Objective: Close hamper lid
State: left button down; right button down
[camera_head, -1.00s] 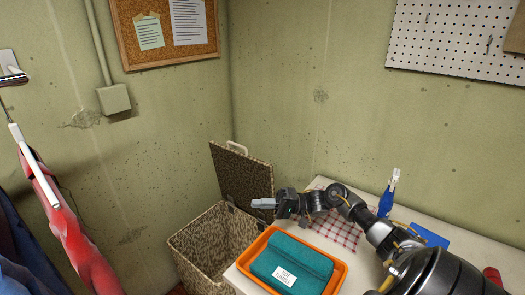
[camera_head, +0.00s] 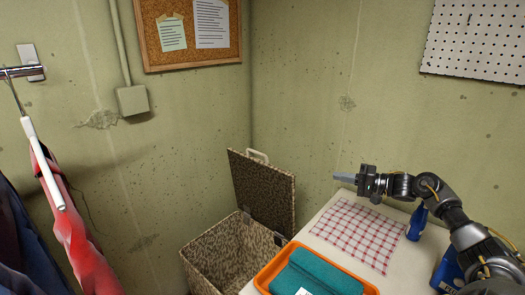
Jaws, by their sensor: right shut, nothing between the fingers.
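The hamper (camera_head: 214,262) is a patterned brown and beige box in the corner, left of the table. Its lid (camera_head: 262,190) stands open and upright, tilted back toward the wall, with a pale handle (camera_head: 257,155) at its top edge. The inside of the hamper shows from above. My right gripper (camera_head: 342,177) is shut and empty, pointing left. It hangs above the table, to the right of the lid and apart from it. My left gripper is not in view.
The white table (camera_head: 325,250) holds an orange tray (camera_head: 261,283) with a teal folded cloth (camera_head: 318,279), a red checked cloth (camera_head: 362,232) and a blue bottle (camera_head: 417,223). Red and dark clothes (camera_head: 72,228) hang at the left. Bare wall stands behind the lid.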

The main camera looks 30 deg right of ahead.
aim_at(265, 192)
jog(key=i, duration=0.85)
